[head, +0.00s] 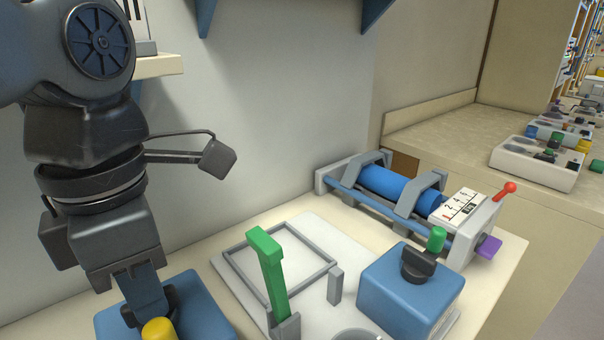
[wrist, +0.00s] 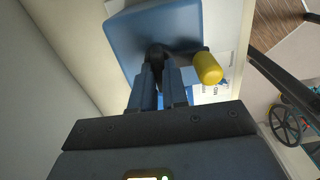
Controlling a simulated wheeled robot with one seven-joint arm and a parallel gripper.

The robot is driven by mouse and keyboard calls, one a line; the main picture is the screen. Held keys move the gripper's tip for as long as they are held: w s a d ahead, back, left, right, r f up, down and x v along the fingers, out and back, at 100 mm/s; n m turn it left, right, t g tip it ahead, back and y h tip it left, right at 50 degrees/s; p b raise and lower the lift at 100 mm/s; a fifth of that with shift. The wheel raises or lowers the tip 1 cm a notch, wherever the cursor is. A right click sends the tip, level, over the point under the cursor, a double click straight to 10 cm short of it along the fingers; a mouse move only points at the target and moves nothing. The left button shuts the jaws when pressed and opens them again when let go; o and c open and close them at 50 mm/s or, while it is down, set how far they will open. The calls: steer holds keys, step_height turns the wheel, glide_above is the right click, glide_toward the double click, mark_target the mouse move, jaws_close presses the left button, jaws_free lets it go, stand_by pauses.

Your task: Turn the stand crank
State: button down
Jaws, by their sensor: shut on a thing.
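A blue box (head: 207,312) with a black crank and a yellow knob (head: 159,330) stands at the lower left of the head view. The wrist view shows the same blue box (wrist: 130,38), the crank's black hub (wrist: 157,52) and the yellow knob (wrist: 208,68) to the right of the hub. My gripper (head: 147,303) points down over this box. Its two fingers (wrist: 158,75) are shut on the black hub part of the crank, with the yellow knob outside them. The fingers hide part of the crank, and the lower frame edge cuts off the box in the head view.
Right of it are a white plate (head: 318,225) with a grey frame and upright green lever (head: 272,270), then another blue box (head: 405,292) with a green-knobbed black crank. A blue cylinder device (head: 388,187) lies behind. A wall (head: 270,100) stands close behind the table.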

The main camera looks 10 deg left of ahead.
steer(key=m+b, duration=0.1)
steer(key=m, duration=0.5)
steer(key=shift+b, duration=0.4)
steer(key=m+b, duration=0.1)
steer(key=m, duration=0.5)
steer(key=shift+m, duration=0.4)
steer(key=m+b, duration=0.1)
steer(key=m, duration=1.1)
steer(key=shift+r+m+b, duration=0.1)
steer(key=shift+m+b, duration=0.25)
steer(key=shift+m, duration=0.05)
steer(key=c, duration=1.1)
jaws_free()
steer(key=shift+c, duration=0.2)
